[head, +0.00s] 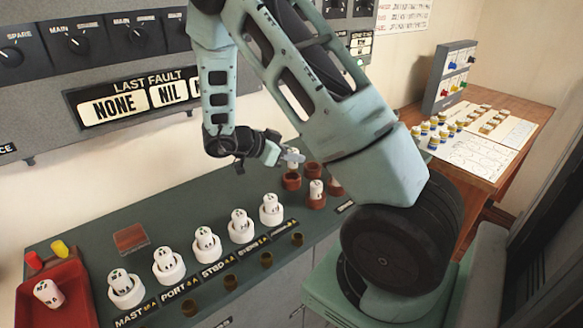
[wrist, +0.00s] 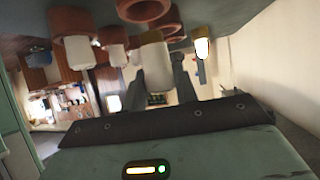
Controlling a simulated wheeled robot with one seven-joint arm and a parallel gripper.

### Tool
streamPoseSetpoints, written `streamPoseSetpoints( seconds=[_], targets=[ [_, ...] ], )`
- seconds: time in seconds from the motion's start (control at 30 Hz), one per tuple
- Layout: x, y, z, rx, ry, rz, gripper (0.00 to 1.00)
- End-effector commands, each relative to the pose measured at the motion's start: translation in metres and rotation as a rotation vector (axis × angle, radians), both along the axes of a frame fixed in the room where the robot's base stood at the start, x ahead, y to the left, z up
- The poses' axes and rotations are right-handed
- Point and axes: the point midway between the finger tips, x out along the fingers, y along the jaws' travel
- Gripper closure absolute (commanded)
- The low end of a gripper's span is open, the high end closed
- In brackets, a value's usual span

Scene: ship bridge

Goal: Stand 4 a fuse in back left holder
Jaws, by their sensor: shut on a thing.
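My gripper (head: 291,158) is shut on a white fuse (head: 293,152), which also shows between the fingers in the wrist view (wrist: 155,65). The fuse is roughly upright, just above or at a brown holder (head: 291,181) in the group at the back right of the green bench. I cannot tell whether its foot touches the holder. Another white fuse (head: 316,188) stands in the nearer brown holder (head: 317,202). A further brown holder (head: 335,188) is partly hidden by my arm. The wrist view is tilted and shows an empty brown holder ring (wrist: 143,12).
A row of white holders with fuses (head: 204,240) runs along the bench (head: 80,232). A red tray (head: 25,302) with one fuse is at the front left. The panel wall rises close behind. A wooden table (head: 535,100) with small bottles stands at right.

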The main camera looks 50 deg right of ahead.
Motion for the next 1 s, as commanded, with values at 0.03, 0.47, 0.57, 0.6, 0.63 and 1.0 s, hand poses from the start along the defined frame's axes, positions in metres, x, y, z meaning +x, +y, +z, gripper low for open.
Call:
streamPoseSetpoints(
  seconds=[0.03,0.47,0.57,0.6,0.63,1.0],
  targets=[
    [0.0,0.0,-0.006,-0.001,0.004,0.001,0.94],
    [-0.001,-0.001,-0.04,-0.001,0.002,-0.002,0.94],
    [-0.001,-0.001,-0.04,-0.001,0.002,-0.002,0.6],
    [-0.001,-0.001,-0.04,-0.001,0.002,-0.002,0.49],
    [-0.001,-0.001,-0.039,-0.001,0.002,-0.002,0.49],
    [0.003,0.006,-0.036,-0.001,-0.002,0.0,0.49]
  ],
)
